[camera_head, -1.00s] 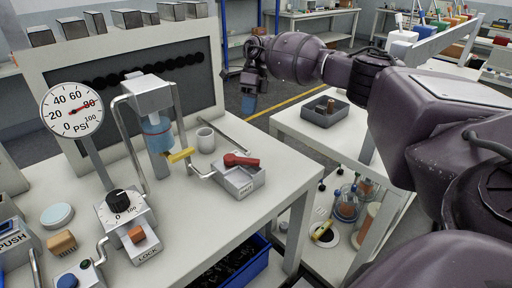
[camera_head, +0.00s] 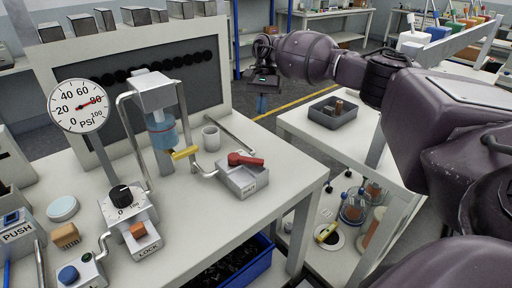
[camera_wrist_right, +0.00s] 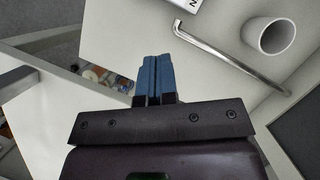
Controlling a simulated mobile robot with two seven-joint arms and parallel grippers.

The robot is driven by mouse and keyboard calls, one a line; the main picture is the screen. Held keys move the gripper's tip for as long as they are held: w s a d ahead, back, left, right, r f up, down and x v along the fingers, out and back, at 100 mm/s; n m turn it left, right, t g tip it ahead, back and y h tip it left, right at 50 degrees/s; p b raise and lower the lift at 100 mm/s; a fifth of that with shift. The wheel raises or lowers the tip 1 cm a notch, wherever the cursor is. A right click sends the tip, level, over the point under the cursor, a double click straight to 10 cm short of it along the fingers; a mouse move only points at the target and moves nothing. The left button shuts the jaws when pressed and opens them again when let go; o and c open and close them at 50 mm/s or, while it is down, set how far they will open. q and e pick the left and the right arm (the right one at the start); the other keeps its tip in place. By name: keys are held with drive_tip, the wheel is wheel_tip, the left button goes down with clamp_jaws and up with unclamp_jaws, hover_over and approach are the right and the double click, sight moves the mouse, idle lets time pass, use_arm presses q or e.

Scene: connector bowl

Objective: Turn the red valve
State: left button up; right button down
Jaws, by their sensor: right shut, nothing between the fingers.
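The red valve (camera_head: 245,160) is a red lever handle on top of a light grey box (camera_head: 240,180) near the right edge of the workbench in the head view. My right gripper (camera_head: 262,103) hangs beyond the bench's right edge, behind and right of the valve and apart from it. Its blue fingers (camera_wrist_right: 154,76) are shut with nothing between them in the right wrist view. In that view a corner of a labelled box shows at the top, and the red handle is out of frame. My left gripper is not in view.
A white cup (camera_head: 211,138) and a bent metal rod (camera_wrist_right: 230,58) stand near the valve box. A yellow lever (camera_head: 185,152), a pressure gauge (camera_head: 79,106) and a black dial (camera_head: 121,196) are to the left. A side table holds a dark tray (camera_head: 335,112).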

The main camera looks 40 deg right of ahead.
sight(246, 160)
drive_tip(key=s+a+f+p, duration=0.1)
drive_tip(key=a+f, duration=0.1)
drive_tip(key=f, duration=0.1)
drive_tip(key=s+a+f+p, duration=0.1)
drive_tip(key=s+a+f, duration=0.1)
drive_tip(key=f, duration=0.1)
drive_tip(key=s+a+f+p, duration=0.1)
drive_tip(key=s+a+f, duration=0.1)
drive_tip(key=f, duration=0.1)
drive_tip(key=shift+f, duration=0.2)
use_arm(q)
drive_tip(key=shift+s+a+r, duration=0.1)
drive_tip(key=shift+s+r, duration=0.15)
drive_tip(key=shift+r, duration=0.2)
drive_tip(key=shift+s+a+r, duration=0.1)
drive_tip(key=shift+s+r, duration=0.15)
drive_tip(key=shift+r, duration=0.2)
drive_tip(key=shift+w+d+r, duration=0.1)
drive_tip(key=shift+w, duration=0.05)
